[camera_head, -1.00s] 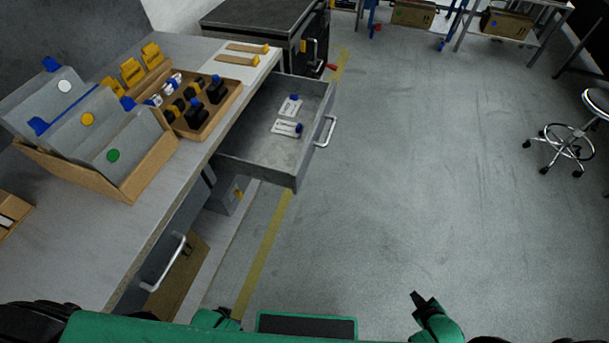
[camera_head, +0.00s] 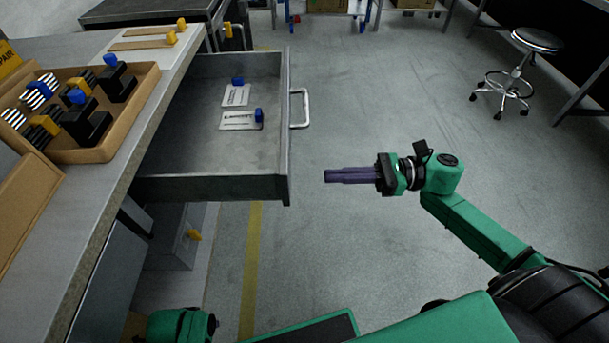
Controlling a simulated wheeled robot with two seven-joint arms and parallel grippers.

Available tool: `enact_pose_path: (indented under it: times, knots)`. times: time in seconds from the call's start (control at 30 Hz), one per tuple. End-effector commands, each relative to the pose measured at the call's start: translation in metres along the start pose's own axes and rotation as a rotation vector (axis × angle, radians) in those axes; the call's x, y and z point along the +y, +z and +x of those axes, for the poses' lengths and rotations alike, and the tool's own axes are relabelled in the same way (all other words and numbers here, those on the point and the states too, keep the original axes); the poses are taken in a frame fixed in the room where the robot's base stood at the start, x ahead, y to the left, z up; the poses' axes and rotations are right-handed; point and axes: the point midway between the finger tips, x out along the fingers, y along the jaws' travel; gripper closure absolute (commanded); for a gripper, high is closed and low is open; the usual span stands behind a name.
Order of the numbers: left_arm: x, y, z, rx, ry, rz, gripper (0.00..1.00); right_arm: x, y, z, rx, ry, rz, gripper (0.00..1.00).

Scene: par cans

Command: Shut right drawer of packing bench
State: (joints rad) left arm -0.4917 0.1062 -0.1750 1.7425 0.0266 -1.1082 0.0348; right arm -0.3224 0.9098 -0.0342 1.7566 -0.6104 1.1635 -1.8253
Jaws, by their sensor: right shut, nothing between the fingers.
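The right drawer (camera_head: 215,187) of the packing bench (camera_head: 95,225) is pulled well out, to the right of the bench. It is grey metal with a silver bar handle (camera_head: 304,108) on its front face. Two tags with blue clips lie inside it. My right gripper (camera_head: 328,176) is shut and empty, with its purple fingers together and pointing left. It is apart from the drawer, to the right of the front face and nearer to me than the handle. My left gripper cannot be made out; only a green part of my left arm shows at the bottom.
A wooden tray (camera_head: 135,112) of black, yellow and blue items stands on the bench top. A dark cabinet (camera_head: 150,12) stands behind the drawer. A stool (camera_head: 537,40) is at the far right. The floor right of the drawer is clear.

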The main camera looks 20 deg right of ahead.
Motion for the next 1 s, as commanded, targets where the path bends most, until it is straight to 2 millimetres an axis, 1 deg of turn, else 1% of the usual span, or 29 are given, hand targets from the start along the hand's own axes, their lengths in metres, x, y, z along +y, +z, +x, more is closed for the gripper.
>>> enact_pose_path:
  times: [0.1,0.2,0.33,0.43,0.77,0.9,1.0]
  knots:
    - [0.000,0.001,0.001,-0.001,0.000,0.000,0.51,0.000,0.001,0.026,-0.003,0.001,-0.002,1.00]
    - [0.000,0.002,0.002,-0.001,-0.001,0.000,0.51,-0.001,0.001,0.045,-0.003,0.000,-0.001,1.00]
    - [-0.001,0.002,0.004,0.002,-0.001,-0.001,0.51,-0.001,0.000,0.061,-0.001,-0.002,0.001,1.00]
    - [-0.001,0.003,0.005,0.001,-0.001,-0.001,0.51,-0.001,0.000,0.065,-0.002,-0.002,0.002,1.00]
    - [-0.001,0.005,0.007,-0.006,-0.002,-0.001,0.51,-0.001,-0.001,0.066,-0.001,-0.003,0.003,1.00]
    - [-0.001,0.004,0.007,-0.008,-0.001,0.000,0.51,-0.001,-0.002,0.070,-0.001,-0.003,0.003,1.00]
    - [0.000,-0.005,-0.004,0.007,0.001,0.001,0.51,-0.001,-0.003,0.078,-0.001,-0.002,0.001,1.00]
